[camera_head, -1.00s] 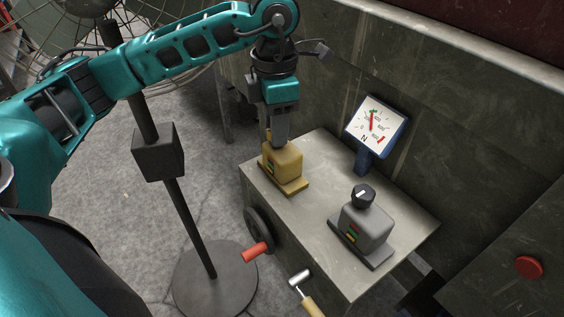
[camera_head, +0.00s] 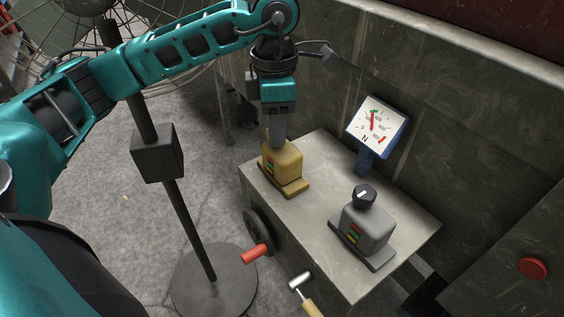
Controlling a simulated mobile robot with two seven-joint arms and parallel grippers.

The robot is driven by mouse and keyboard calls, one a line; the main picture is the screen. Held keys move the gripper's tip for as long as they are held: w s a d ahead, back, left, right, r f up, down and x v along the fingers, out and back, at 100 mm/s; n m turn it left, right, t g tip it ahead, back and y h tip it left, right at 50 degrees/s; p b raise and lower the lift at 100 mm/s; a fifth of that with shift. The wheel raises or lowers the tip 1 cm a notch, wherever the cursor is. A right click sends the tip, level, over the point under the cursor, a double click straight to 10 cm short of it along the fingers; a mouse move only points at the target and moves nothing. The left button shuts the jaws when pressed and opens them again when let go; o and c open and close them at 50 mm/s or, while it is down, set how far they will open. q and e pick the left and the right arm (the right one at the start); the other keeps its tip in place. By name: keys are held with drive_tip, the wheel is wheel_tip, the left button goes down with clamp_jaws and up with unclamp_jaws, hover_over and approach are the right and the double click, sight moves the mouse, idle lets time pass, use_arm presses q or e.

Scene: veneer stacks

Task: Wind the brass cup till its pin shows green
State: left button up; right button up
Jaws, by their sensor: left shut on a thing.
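The brass unit (camera_head: 285,161) is a yellow box on a flat foot on the grey bench top. A small upright strip with red and green (camera_head: 270,163) shows on its left face; the pin's place on it is too small to tell. My left gripper (camera_head: 278,140) points straight down onto the top of the brass unit. It is shut on the part there, probably the cup, which the fingers hide. My right gripper is not in view.
A grey unit (camera_head: 368,226) with a black knob (camera_head: 364,195) stands at the right on the bench (camera_head: 310,212).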

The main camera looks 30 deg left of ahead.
use_arm(q)
drive_tip(key=shift+m+b, duration=0.35)
drive_tip(key=shift+m, duration=0.35)
drive_tip(key=shift+m+b, duration=0.4)
drive_tip(key=shift+m, duration=0.7)
drive_tip(key=shift+m, duration=0.3)
drive_tip(key=shift+m+b, duration=0.35)
drive_tip(key=shift+m, duration=0.65)
drive_tip(key=shift+m+b, duration=0.35)
drive_tip(key=shift+m, duration=0.45)
